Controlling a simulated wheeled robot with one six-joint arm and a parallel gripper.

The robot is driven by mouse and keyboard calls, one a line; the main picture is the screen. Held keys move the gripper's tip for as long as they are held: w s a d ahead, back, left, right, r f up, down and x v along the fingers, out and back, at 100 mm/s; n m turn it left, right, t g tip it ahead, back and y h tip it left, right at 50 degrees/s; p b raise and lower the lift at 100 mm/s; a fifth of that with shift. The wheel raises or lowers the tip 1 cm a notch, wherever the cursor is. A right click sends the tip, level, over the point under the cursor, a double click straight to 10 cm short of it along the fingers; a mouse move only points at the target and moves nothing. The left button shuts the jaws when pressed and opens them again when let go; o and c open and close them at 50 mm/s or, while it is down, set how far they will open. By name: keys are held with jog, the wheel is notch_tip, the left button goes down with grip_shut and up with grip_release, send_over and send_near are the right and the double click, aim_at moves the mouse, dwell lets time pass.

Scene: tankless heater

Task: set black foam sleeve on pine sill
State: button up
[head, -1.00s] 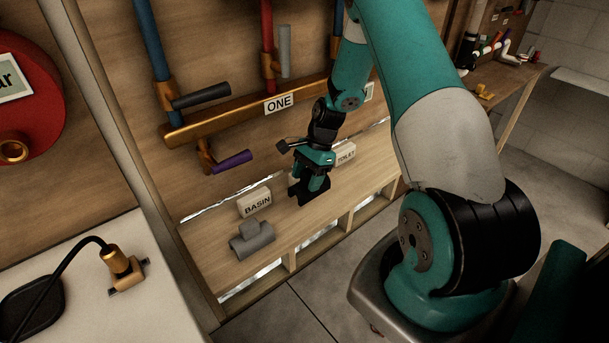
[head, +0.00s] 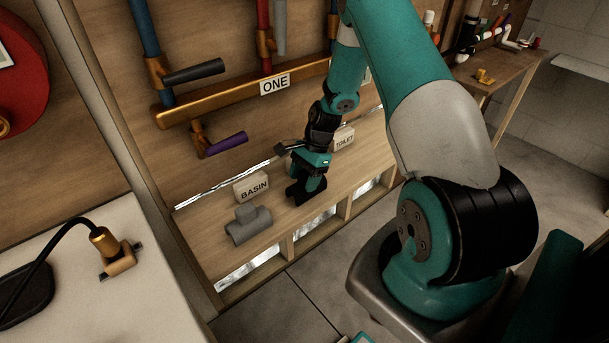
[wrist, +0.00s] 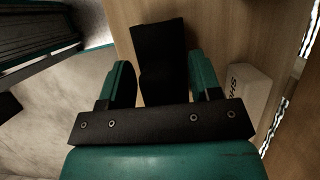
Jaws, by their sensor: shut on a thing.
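My gripper (wrist: 163,80) is shut on the black foam sleeve (wrist: 159,45), which sits between the two green fingers in the wrist view and sticks out past their tips. In the head view my gripper (head: 303,184) points down at the pine sill (head: 334,187), between the BASIN and TOILET blocks. There the sleeve (head: 294,193) is a dark shape low at the gripper, partly hidden and hard to part from it. It is at or just above the sill; I cannot tell if it touches.
The BASIN block (head: 251,187) and a grey tee-shaped piece (head: 248,224) stand on the sill left of my gripper. The TOILET block (head: 344,138) is to the right. A lettered block (wrist: 246,92) is close beside the fingers. Pipes and the ONE manifold (head: 240,100) are on the wall behind.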

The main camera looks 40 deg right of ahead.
jog(key=shift+f, duration=0.45)
dwell(0.5)
jog(key=o, duration=1.2)
jog(key=shift+r+b, duration=0.1)
jog(key=shift+b, duration=0.2)
jog(key=v, duration=1.7)
jog(key=shift+r, duration=0.15)
